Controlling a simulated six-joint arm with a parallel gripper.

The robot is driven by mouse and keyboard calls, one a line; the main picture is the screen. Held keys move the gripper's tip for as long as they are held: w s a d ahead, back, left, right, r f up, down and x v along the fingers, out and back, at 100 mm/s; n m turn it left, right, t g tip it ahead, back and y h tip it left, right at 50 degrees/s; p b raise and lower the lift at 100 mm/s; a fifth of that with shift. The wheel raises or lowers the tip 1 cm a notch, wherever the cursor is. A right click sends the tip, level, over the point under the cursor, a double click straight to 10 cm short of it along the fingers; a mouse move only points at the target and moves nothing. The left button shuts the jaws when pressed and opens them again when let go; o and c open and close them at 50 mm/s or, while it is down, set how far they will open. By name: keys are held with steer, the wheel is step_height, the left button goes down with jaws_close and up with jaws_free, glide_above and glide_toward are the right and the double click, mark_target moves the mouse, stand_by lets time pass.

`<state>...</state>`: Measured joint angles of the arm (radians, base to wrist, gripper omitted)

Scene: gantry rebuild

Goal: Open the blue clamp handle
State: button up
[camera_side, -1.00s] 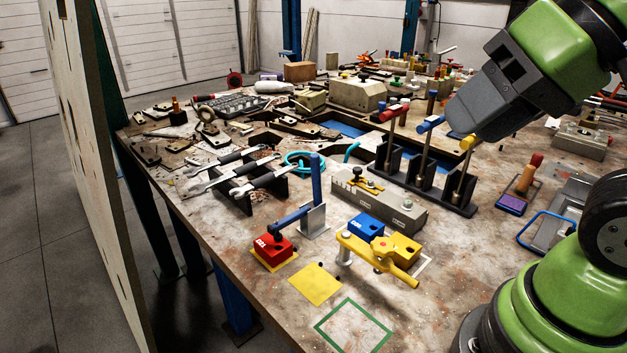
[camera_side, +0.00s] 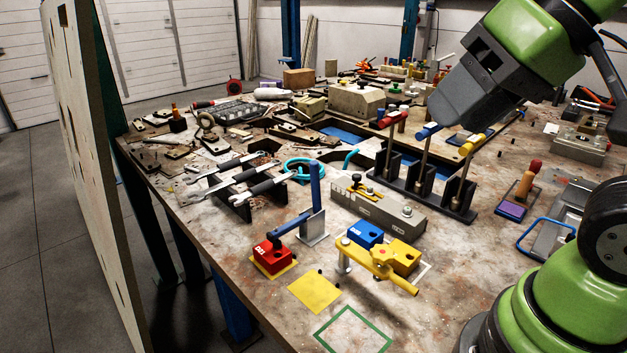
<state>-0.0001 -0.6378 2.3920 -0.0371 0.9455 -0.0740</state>
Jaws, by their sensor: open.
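The blue clamp (camera_side: 313,225) stands near the front middle of the bench on a light metal bracket. Its blue handle (camera_side: 315,185) points straight up. Its blue arm (camera_side: 290,222) slopes down to the left, its end over a red block (camera_side: 272,256). My gripper (camera_side: 440,112) is at the upper right, tilted down to the left and well apart from the clamp. It is open, though its fingers are hard to make out. It overlaps the top of a black tool rack (camera_side: 424,190) in the picture; I cannot tell the gap.
A yellow clamp (camera_side: 375,265) with yellow and blue blocks stands just right of the blue clamp. A grey metal block (camera_side: 378,208) lies behind it. Wrenches (camera_side: 235,180) rest on a stand to the left. A flat yellow square (camera_side: 315,292) in front is bare.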

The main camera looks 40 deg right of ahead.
steer(key=w+r+n+g, duration=0.2)
steer(key=w+n, duration=0.1)
steer(key=w, duration=0.6)
steer(key=n+g+h, duration=0.3)
steer(key=n+g, duration=0.1)
steer(key=n, duration=0.3)
glide_above(315, 184)
step_height(315, 184, down, 12)
steer(key=shift+r, duration=0.15)
steer(key=shift+w+f, duration=0.15)
steer(key=shift+f, duration=0.5)
steer(key=f, duration=0.9)
steer(key=shift+w+d, duration=0.15)
steer(key=shift+d, duration=0.2)
jaws_close()
